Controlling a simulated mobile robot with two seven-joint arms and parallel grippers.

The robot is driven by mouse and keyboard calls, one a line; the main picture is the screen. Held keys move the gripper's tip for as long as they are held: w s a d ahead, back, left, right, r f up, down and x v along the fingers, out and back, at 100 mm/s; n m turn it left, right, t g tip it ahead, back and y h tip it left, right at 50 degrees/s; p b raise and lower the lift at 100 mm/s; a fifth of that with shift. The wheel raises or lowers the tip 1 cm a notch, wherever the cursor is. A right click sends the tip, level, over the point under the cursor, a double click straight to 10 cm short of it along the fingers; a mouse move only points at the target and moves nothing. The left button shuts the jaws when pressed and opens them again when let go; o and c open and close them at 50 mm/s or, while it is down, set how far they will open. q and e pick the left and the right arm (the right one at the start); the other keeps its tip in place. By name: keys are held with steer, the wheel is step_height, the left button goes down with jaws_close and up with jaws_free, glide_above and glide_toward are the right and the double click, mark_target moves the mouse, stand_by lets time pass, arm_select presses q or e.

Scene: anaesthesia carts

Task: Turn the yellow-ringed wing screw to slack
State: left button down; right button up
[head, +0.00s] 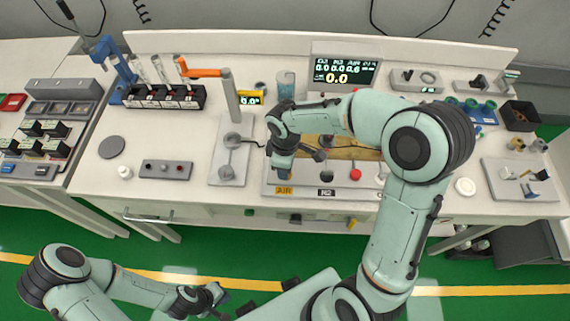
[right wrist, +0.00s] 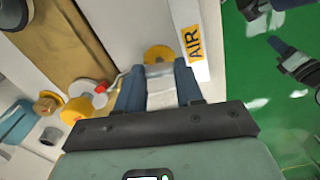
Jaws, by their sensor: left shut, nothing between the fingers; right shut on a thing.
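The yellow-ringed wing screw shows in the right wrist view as a yellow ring (right wrist: 158,54), beside a white block with a yellow AIR label (right wrist: 194,40). My right gripper (right wrist: 160,88) is shut on the screw; a pale part shows between its two blue-grey fingers, just in front of the ring. In the head view my right gripper (head: 283,172) is low at the front of the bench panel, above the AIR label (head: 284,189), and its arm hides the screw. My left gripper (head: 213,297) is shut and empty, away from the bench at the lower left.
A red knob (head: 355,174) sits to the right on the panel. In the right wrist view other yellow fittings (right wrist: 76,108) lie left of the fingers.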

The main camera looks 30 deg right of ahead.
stand_by(0.3)
steer(key=o, duration=1)
steer(key=shift+o, duration=0.2)
steer(key=shift+r, duration=0.15)
arm_select(q)
steer(key=shift+w+r+p, duration=0.7)
steer(key=shift+w+r, duration=0.15)
steer(key=shift+r, duration=0.1)
arm_select(e)
step_height(320, 180, up, 13)
arm_select(q)
steer(key=shift+s, duration=0.1)
